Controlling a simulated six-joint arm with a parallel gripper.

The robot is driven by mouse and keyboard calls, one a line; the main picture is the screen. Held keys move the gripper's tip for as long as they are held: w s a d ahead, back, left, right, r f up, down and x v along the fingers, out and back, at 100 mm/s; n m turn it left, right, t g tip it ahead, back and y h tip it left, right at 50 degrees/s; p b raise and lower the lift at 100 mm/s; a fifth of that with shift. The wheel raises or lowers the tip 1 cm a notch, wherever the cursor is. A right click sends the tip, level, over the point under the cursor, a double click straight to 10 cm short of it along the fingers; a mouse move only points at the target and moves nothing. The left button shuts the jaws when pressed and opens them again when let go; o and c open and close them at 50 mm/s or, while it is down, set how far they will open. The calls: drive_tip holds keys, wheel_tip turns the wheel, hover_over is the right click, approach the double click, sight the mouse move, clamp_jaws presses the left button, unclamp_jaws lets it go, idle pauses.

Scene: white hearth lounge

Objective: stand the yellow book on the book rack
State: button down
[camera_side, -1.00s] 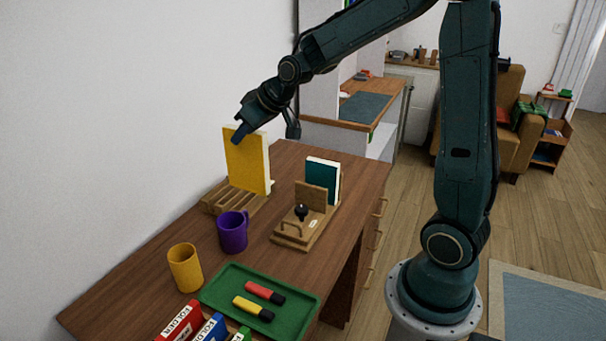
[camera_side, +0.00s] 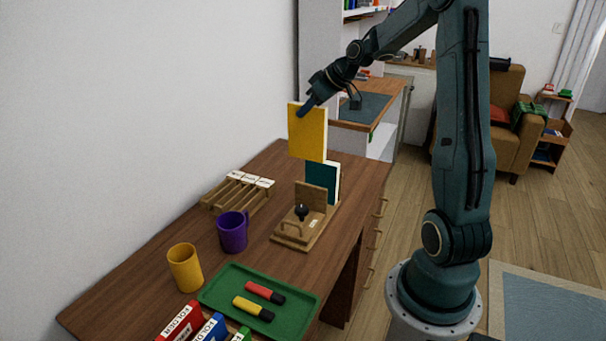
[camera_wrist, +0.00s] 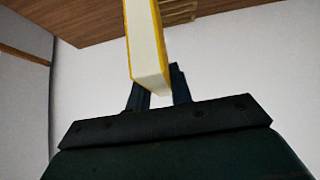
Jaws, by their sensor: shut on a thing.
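The wrist view shows the yellow book (camera_wrist: 147,40) edge-on between the two fingers of my gripper (camera_wrist: 159,80). A low slotted wooden rack (camera_side: 225,203) with white labels stands by the wall, with no book in it. A wooden stand (camera_side: 290,238) with an upright panel, a handle and a black knob stands to its right.
A purple mug (camera_side: 233,233) and a yellow cup (camera_side: 185,268) stand in front of the slotted rack. A green tray (camera_side: 222,301) holds a red and a yellow marker. Several folders (camera_side: 205,329) stand at the near edge. The desk (camera_side: 285,156) is clear at the back.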

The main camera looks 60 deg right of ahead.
sight(316, 121)
drive_tip(key=f, duration=0.1)
drive_tip(key=s+d+f, duration=0.1)
drive_tip(key=f, duration=0.1)
drive_tip(key=d+f, duration=0.1)
drive_tip(key=shift+s+d+f, duration=0.1)
drive_tip(key=shift+s+f, duration=0.1)
drive_tip(key=shift+s, duration=0.05)
drive_tip(key=shift+f, duration=0.35)
drive_tip(key=shift+f, duration=7.4)
drive_tip(key=c, duration=1.2)
unclamp_jaws()
drive_tip(key=shift+o, duration=0.2)
drive_tip(key=shift+s+r, duration=0.1)
